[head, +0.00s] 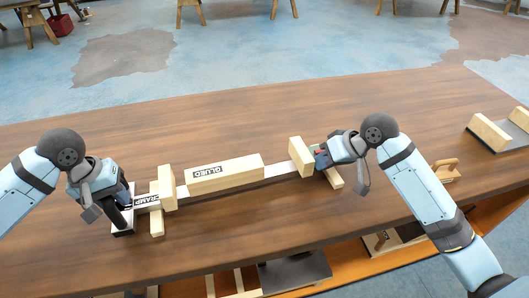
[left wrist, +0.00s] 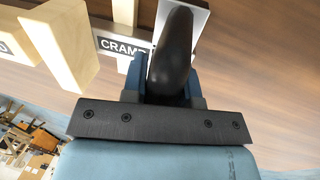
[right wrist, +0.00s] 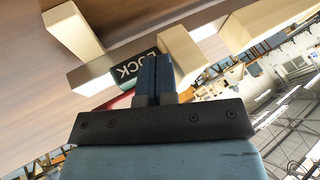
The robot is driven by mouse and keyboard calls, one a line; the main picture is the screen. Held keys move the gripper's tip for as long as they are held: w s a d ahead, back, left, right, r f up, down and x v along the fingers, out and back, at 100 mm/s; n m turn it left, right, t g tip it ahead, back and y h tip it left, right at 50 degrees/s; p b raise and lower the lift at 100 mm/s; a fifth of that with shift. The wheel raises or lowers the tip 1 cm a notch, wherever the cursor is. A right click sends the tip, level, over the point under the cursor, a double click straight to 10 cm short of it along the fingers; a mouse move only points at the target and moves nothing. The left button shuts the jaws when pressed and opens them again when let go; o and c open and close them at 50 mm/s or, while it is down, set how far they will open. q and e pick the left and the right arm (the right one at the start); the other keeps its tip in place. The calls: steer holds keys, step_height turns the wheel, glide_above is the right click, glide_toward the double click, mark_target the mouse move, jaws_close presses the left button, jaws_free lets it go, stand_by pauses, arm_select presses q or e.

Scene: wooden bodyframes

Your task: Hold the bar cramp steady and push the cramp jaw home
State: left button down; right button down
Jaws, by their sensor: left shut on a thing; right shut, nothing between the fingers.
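The bar cramp lies along the table, a pale bar (head: 275,170) with a wooden end block (head: 166,188) at its left and a "CRAMP" label (left wrist: 122,46). My left gripper (head: 124,205) is shut on the cramp's dark upright handle (left wrist: 172,55). The cramp jaw (head: 301,156), an upright pale block, stands toward the right end. A wooden block marked "GLUED" (head: 225,174) lies between them, with a gap before the jaw. My right gripper (head: 320,160) is shut and empty just right of the jaw. In the right wrist view its fingertips (right wrist: 155,62) overlap the "LOCK" label (right wrist: 138,66); contact is unclear.
A dark board with two pale blocks (head: 490,134) stands at the table's right. A small wooden piece (head: 446,170) lies beyond my right forearm. A lower shelf (head: 295,270) with wooden parts shows below the front edge. The table behind the cramp is clear.

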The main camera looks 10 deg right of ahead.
steer(key=a, duration=0.9)
steer(key=shift+s, duration=0.3)
